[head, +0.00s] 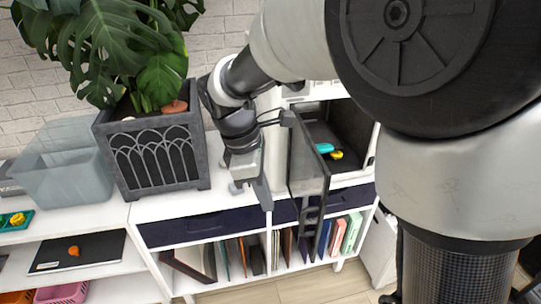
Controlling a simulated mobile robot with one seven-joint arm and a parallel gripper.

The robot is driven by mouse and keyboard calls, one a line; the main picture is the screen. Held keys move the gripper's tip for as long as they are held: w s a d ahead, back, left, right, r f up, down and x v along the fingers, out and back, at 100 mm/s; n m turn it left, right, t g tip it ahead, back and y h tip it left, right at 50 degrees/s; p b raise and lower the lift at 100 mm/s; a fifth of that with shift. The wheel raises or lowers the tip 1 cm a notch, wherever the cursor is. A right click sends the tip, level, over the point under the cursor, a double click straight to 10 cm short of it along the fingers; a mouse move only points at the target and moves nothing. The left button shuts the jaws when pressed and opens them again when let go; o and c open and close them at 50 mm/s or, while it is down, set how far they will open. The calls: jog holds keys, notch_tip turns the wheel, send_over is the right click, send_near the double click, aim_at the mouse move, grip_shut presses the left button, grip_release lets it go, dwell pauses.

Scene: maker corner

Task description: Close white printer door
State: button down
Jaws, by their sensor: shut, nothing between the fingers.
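The white printer (369,165) stands on the white shelf unit, partly hidden behind my arm. Its door (306,160), a dark see-through panel with a handle low on its free edge, stands swung open toward me from the left side of the opening. A teal piece (324,147) and a yellow piece (336,155) lie inside the dark chamber. My gripper (267,204) points down just left of the door, on its outer side, shut and empty. I cannot tell whether it touches the door.
A dark grey planter (153,155) with a large plant stands left of my arm, close to it. A clear bin (62,172) is further left. Books and folders (340,236) fill the shelves below. The shelf top (190,204) before the planter is clear.

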jog(key=d+f, duration=0.5)
jog(key=f, duration=0.1)
jog(key=shift+d+f+b, duration=0.3)
jog(key=shift+d+b, duration=0.05)
